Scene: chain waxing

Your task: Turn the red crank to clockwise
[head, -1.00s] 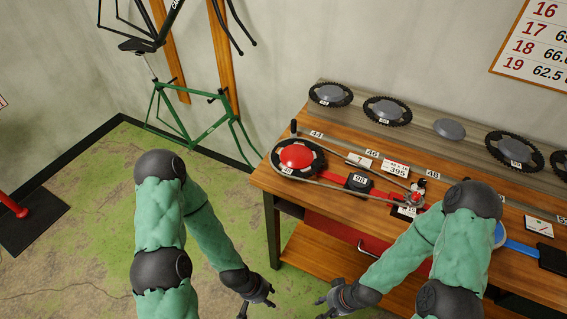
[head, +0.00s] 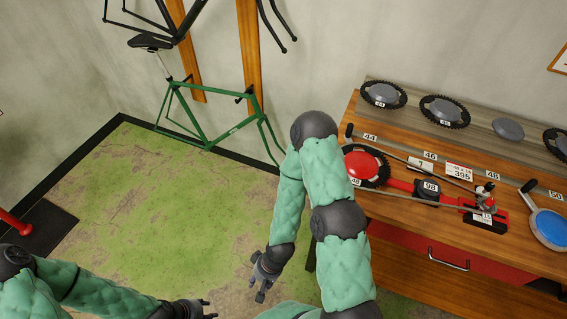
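The red crank (head: 364,165) is a round red hub on a black toothed chainring at the left end of the workbench. A dark upright handle knob (head: 349,131) stands just behind it. A chain runs from the chainring right to a small sprocket unit (head: 485,197). My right gripper (head: 260,287) hangs low over the floor, left of the bench and well apart from the crank; its fingers look spread and empty. My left gripper (head: 207,309) is at the bottom edge, partly cut off, with fingers apart and empty, farther left from the crank.
Spare chainrings (head: 444,110) line the back of the workbench (head: 400,207). A red drawer (head: 447,257) with a metal handle is in the bench front. Green floor (head: 170,210) lies open at left.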

